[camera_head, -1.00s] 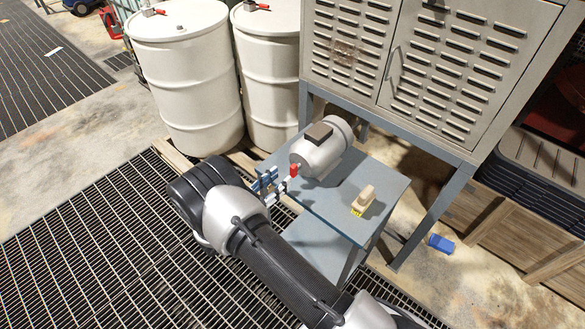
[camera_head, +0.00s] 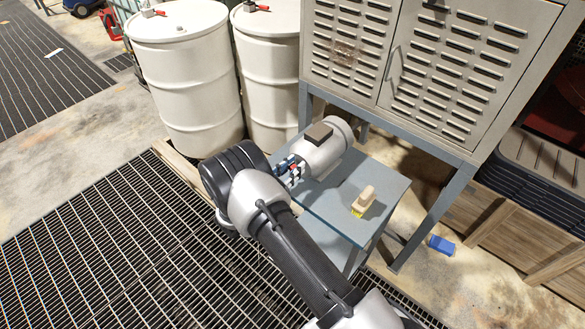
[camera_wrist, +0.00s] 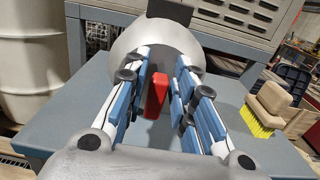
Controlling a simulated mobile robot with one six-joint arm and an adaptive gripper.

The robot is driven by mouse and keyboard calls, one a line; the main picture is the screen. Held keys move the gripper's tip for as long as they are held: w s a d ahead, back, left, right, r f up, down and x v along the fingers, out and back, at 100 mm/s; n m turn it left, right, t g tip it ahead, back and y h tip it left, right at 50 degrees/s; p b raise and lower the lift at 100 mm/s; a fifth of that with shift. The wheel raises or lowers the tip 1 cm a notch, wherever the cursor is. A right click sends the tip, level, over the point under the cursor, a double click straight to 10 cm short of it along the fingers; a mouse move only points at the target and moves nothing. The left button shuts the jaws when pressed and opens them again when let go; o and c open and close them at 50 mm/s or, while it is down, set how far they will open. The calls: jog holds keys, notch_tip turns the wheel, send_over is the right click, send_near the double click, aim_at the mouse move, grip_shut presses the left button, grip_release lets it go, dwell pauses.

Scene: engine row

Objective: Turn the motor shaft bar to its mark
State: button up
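The grey motor (camera_head: 322,152) lies on the blue-grey table (camera_head: 335,209), with a dark box on its top. In the wrist view the motor's rounded end (camera_wrist: 160,52) faces me. The red shaft bar (camera_wrist: 156,95) stands nearly upright in front of that end, tilted slightly. My gripper (camera_wrist: 157,92) is open, with its blue-padded fingers on the left and right of the bar. Gaps show between the bar and both fingers. In the head view my gripper (camera_head: 287,169) is at the motor's near end and mostly hides the bar. I cannot make out the mark.
A brush with yellow bristles (camera_head: 363,201) stands on the table right of the motor. White drums (camera_head: 190,85) stand behind left, and a louvred cabinet (camera_head: 440,75) on legs rises behind. A blue object (camera_head: 441,244) lies on the floor at right.

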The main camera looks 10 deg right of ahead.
grip_shut()
dwell(0.3)
